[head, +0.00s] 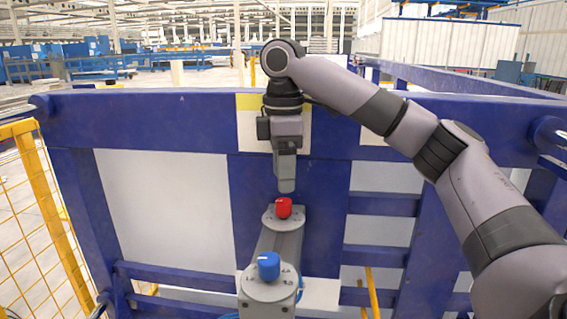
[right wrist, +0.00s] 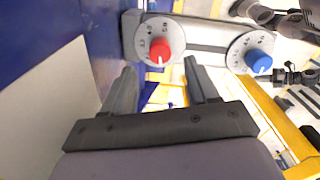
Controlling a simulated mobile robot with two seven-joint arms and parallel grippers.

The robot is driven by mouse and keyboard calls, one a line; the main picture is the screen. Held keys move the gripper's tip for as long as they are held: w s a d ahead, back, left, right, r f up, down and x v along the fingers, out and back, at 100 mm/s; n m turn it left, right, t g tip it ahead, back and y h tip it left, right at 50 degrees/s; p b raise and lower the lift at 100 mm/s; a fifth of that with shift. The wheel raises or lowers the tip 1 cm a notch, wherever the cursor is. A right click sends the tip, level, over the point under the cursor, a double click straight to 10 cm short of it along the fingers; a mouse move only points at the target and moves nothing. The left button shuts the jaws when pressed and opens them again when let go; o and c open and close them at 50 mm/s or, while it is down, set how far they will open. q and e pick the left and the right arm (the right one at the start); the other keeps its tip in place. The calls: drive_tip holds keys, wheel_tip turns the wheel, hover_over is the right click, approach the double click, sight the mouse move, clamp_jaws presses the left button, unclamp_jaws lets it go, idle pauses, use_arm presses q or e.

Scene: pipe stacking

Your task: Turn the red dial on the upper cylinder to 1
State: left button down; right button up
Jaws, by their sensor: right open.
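The red dial (head: 284,208) sits on the round face of the far, upper cylinder (head: 273,220) in the head view. It also shows in the right wrist view (right wrist: 160,51), with a white mark on its lower edge and printed numbers around it. My right gripper (head: 286,188) hangs just above the red dial, pointing down. In the right wrist view its two fingers (right wrist: 163,76) are apart, with nothing between them, and the dial lies beyond their tips. They do not appear to touch it. My left gripper is not in view.
A blue dial (head: 268,266) sits on a nearer round face, with a grey bar between the two. A blue steel frame (head: 180,125) stands behind and around the dials. A yellow mesh fence (head: 45,215) is at the left.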

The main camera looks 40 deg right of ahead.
drive_tip(key=shift+r, duration=0.65)
drive_tip(key=shift+f, duration=0.1)
